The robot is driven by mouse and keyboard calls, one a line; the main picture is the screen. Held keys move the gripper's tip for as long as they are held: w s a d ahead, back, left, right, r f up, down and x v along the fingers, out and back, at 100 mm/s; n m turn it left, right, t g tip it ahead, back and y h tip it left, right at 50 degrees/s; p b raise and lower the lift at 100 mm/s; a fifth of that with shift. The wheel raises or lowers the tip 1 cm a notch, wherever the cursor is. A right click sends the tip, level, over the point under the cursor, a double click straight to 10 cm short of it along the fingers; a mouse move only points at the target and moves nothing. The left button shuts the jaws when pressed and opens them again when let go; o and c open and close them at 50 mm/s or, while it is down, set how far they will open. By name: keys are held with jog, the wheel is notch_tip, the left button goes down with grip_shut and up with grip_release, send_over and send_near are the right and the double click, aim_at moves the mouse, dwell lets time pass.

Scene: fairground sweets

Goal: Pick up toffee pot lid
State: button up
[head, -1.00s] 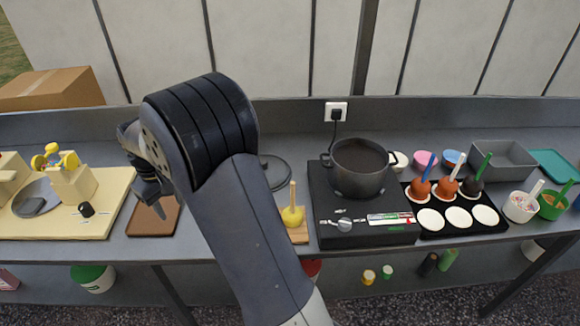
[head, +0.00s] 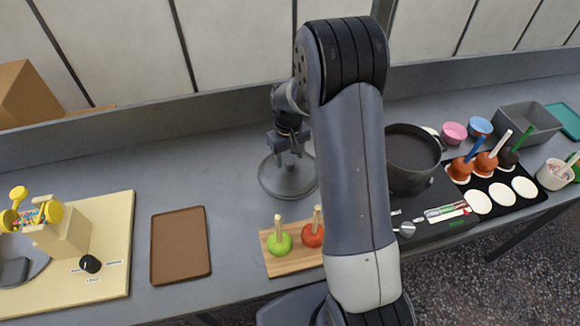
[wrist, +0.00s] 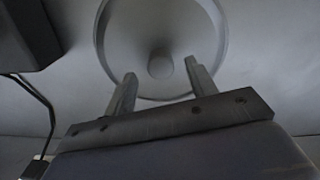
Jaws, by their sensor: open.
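The toffee pot lid (head: 275,184) is a round grey disc with a raised rim, lying flat on the grey counter left of the pot (head: 408,158). In the wrist view the lid (wrist: 122,40) shows its round central knob (wrist: 160,64). My gripper (head: 290,157) is over the lid in the head view and hides part of it. In the wrist view my gripper (wrist: 158,82) is open, with one finger on each side of the knob and a gap to both. I cannot tell how high the fingertips are above the knob.
The dark pot stands on the black hob, right of my arm. A wooden board (head: 285,262) with green and red apples on sticks is in front of the lid. A brown tray (head: 181,246) lies to the left. The counter behind the tray is clear.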

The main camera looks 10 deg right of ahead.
jog(key=shift+f, duration=0.8)
grip_shut()
